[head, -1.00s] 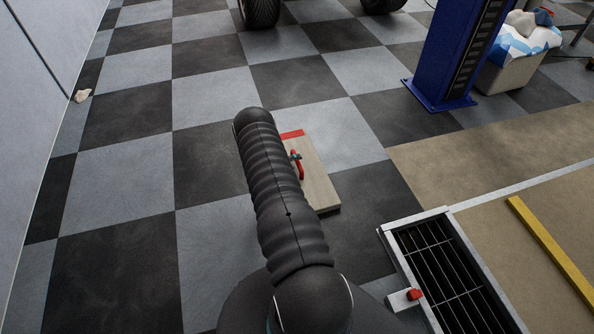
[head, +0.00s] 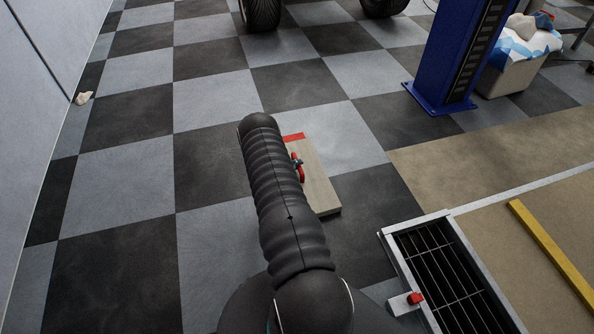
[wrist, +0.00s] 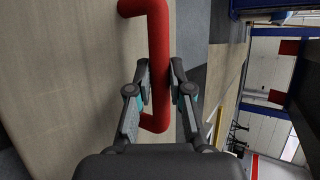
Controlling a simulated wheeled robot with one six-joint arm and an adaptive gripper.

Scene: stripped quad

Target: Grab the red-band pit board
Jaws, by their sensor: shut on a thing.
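The pit board (head: 319,185) is a pale wooden board with a red band (head: 293,137) at its far end and a red handle (head: 298,168) on its face. In the head view it shows just right of my arm, which hides its left part. In the wrist view the board (wrist: 85,80) fills the left side, and its red handle (wrist: 158,60) stands up between my fingers. My gripper (wrist: 161,80) is shut on the handle, a finger on each side. In the head view my gripper is hidden behind my arm.
A floor grate (head: 440,262) with a metal frame and a small red-tipped block (head: 415,298) lies at the lower right. A blue post (head: 457,60) and a bin (head: 513,75) with cloths stand at the upper right.

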